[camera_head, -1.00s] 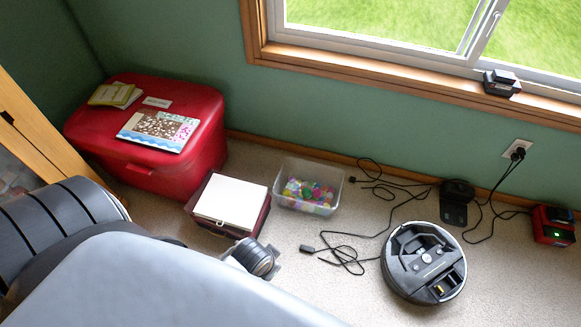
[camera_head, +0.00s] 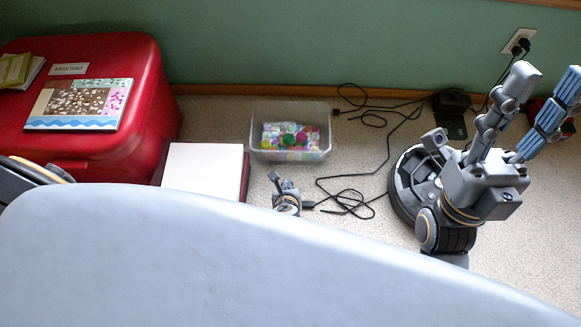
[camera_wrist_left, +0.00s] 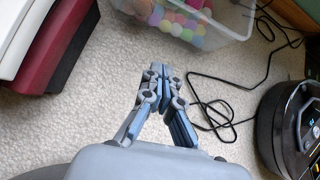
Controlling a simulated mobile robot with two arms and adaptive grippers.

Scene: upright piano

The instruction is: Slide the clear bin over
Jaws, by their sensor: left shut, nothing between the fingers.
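The clear bin (camera_head: 322,147) sits on the carpet near the wall, upright, with several colourful balls inside. In the left wrist view the clear bin (camera_wrist_left: 236,24) is at the top, ahead of the fingers and apart from them. My left gripper (camera_head: 287,188) points down just in front of the bin's near side, mostly foreshortened. In the left wrist view its fingers (camera_wrist_left: 160,74) are together and empty. My right gripper (camera_head: 545,88) is at the right, above the robot vacuum, with its fingers spread and empty.
A white-topped dark red box (camera_head: 203,164) stands left of the bin, beside a big red chest (camera_head: 150,100). Black cables (camera_head: 345,190) lie right of the bin. A robot vacuum (camera_head: 405,185) is partly hidden by my right gripper. The green wall (camera_head: 300,50) is behind.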

